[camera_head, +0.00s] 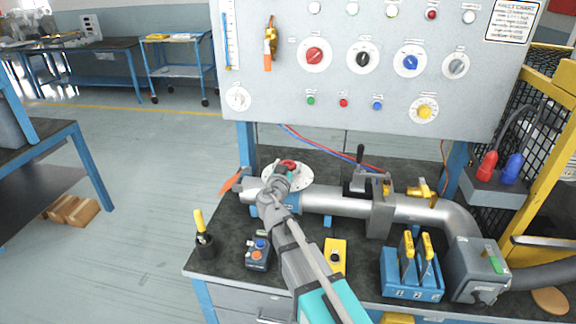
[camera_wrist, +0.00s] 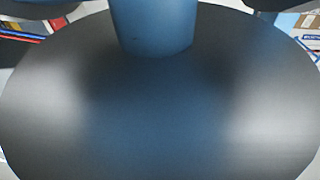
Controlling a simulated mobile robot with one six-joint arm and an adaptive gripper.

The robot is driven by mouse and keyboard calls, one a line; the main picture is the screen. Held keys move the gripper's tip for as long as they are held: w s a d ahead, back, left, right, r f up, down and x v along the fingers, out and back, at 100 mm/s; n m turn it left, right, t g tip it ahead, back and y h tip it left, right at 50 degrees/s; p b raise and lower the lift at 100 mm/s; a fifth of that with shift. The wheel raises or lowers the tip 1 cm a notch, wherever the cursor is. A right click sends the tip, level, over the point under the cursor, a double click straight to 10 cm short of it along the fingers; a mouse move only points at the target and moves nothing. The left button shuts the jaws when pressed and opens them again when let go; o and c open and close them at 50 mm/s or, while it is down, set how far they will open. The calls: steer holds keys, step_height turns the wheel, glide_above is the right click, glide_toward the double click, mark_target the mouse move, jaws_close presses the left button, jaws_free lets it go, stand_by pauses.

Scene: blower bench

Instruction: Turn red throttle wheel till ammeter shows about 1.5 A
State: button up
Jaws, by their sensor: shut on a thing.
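The red throttle wheel (camera_head: 289,163) sits over a round white dial plate (camera_head: 302,180) at the back left of the bench, partly hidden by my gripper. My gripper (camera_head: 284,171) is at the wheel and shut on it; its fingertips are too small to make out. In the wrist view a large, blurred dark grey disc (camera_wrist: 160,115) fills the picture, with a blue cylinder (camera_wrist: 155,22) at its top; the wheel cannot be made out there. No ammeter can be identified in either view, and no current reading is legible.
A silver pipe (camera_head: 335,201) with a black-handled valve (camera_head: 360,163) lies close to the right of my gripper. An upright panel (camera_head: 290,90) with several knobs stands behind.

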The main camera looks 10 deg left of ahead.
steer(key=o, duration=1)
steer(key=s, duration=0.8)
steer(key=s+a, duration=0.1)
steer(key=s, duration=0.3)
steer(key=shift+a, duration=0.1)
stand_by(0.4)
